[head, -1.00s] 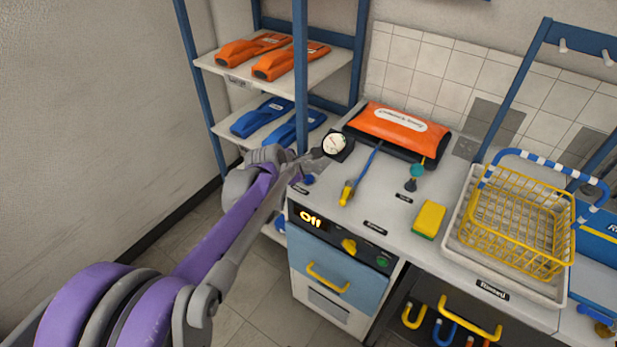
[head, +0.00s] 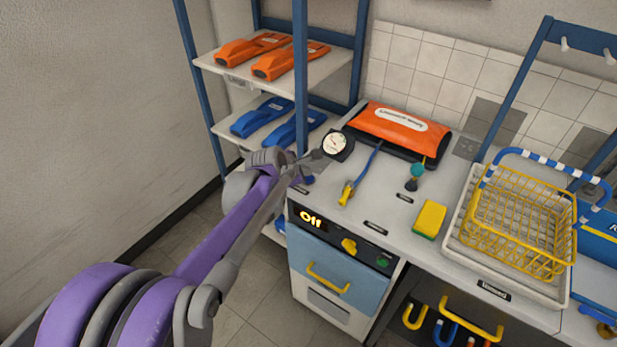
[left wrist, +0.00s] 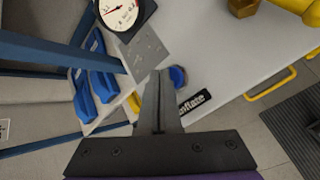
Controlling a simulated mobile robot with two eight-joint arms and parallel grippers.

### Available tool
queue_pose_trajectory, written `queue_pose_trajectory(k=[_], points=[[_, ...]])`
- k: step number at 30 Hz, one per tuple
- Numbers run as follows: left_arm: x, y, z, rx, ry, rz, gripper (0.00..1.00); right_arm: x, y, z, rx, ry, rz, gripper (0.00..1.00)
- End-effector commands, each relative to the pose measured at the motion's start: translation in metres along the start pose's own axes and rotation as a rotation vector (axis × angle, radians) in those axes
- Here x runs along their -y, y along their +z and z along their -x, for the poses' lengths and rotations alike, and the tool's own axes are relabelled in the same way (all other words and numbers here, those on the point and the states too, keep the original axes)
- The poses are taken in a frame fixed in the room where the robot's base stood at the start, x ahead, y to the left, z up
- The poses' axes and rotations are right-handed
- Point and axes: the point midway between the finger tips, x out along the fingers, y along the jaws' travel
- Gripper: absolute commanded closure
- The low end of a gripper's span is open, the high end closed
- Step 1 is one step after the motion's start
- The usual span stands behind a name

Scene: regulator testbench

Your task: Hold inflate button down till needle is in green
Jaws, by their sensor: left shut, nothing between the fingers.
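The round white gauge (head: 335,144) in its dark housing stands at the counter's left end. Its dial also shows at the top of the left wrist view (left wrist: 122,12), with a reddish needle; I cannot make out a green zone there. The blue round inflate button (left wrist: 178,77) is beside a black "Inflate" label (left wrist: 195,101). In the head view the button (head: 308,179) is small and partly hidden by my arm. My left gripper (left wrist: 159,76) is shut and empty, its fingertips close to the button's left side. I cannot tell whether they touch it. My right gripper is out of view.
A blue-and-yellow tool (head: 352,186), yellow sponge (head: 429,218) and yellow wire basket (head: 500,231) are on the counter. A shelf post (head: 300,80) stands close behind my gripper. The panel below reads "Off" (head: 311,220).

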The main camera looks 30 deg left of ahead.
Motion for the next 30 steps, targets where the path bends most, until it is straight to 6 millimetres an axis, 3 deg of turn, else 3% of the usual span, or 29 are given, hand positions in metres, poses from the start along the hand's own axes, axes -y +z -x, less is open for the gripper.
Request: queue_pose_trajectory(k=[30], points=[[0.0053,-0.0054,-0.0073,0.000,0.000,0.000,1.00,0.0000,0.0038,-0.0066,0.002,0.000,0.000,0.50]])
